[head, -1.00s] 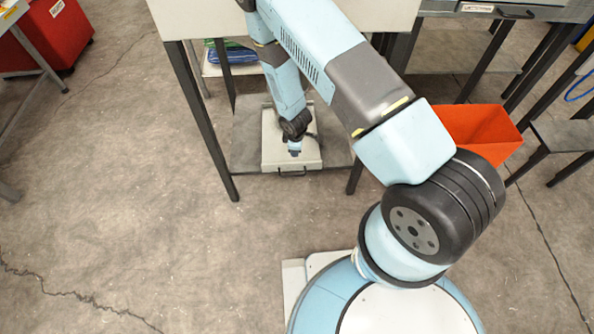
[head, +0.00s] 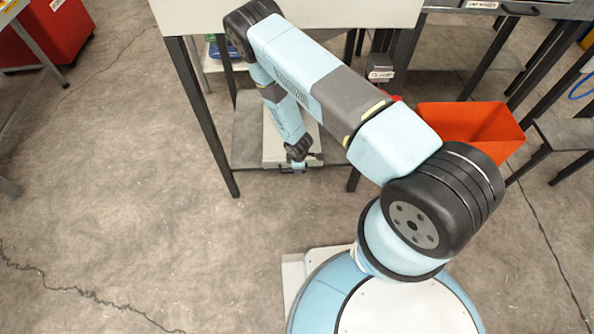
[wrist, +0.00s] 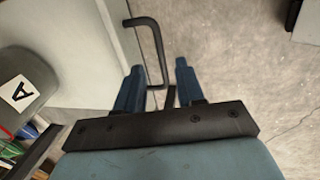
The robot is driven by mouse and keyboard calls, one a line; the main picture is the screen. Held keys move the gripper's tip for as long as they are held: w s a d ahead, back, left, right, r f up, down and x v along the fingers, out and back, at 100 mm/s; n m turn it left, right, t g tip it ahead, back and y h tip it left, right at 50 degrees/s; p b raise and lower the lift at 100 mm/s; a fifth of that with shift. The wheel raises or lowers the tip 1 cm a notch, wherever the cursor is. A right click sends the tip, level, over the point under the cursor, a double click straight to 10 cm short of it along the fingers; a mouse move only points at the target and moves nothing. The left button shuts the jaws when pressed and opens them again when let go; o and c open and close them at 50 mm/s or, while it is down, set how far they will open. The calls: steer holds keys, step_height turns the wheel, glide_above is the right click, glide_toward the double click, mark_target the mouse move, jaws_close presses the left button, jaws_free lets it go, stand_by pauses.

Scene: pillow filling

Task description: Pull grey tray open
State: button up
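The grey tray (head: 274,146) is a pale, flat box on the low shelf under the table, partly hidden by my arm. In the wrist view its pale top (wrist: 75,40) fills the upper left, and its dark bar handle (wrist: 152,40) sticks out from its front edge. My gripper (head: 299,168) is at the tray's front edge, pointing down. In the wrist view my gripper (wrist: 160,68) has its two blue fingers apart, with the handle's outer bar showing in the gap between them. No contact of the fingers with the handle is clear.
The table's dark legs (head: 203,125) stand either side of the tray. An orange bin (head: 470,125) is to the right. A grey part with an "A" label (wrist: 21,92) shows at the wrist view's left. The floor (head: 150,230) in front is clear.

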steer(key=shift+w+f, duration=0.2)
steer(key=shift+f, duration=0.8)
steer(key=shift+w+f, duration=0.2)
steer(key=shift+f, duration=0.8)
steer(key=shift+w+f, duration=0.2)
steer(key=shift+f, duration=0.8)
jaws_close()
